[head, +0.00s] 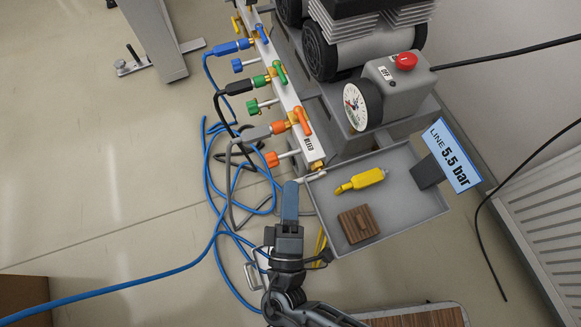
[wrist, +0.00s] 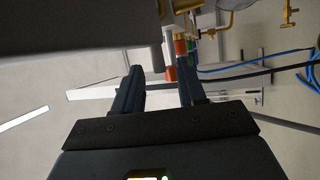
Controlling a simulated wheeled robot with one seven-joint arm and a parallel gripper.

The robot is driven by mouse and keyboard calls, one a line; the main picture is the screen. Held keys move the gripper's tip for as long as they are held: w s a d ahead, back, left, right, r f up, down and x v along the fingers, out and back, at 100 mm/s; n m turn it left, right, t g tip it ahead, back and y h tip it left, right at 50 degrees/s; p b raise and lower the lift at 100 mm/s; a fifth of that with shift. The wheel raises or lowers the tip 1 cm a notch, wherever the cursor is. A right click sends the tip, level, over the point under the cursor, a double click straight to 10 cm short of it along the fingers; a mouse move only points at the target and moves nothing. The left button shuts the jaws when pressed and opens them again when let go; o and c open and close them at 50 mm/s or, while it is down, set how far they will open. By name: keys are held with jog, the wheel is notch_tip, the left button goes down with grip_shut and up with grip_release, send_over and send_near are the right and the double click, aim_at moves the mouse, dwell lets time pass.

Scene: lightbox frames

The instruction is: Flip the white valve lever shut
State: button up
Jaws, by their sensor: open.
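The manifold (head: 287,95) is a pale rail running from upper left to the middle in the head view. At its near end, by a brass fitting, is a small whitish lever (head: 316,175), the only white one I make out. Its exact angle is too small to tell. My gripper (head: 290,188) is just below and left of it, pointing up the picture, apart from it as far as I can see. In the wrist view my gripper (wrist: 160,75) is open and empty, its two dark blue fingers spread. Fittings show beyond the fingertips; the white lever is not clear there.
Blue, green and orange levers (head: 303,120) sit along the manifold. A grey tray (head: 407,222) at right holds a yellow tool (head: 360,180) and a brown block (head: 358,224). A compressor with a gauge (head: 355,104) stands behind. Blue hoses (head: 214,170) lie at left.

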jog(key=shift+x, duration=2.15)
grip_shut()
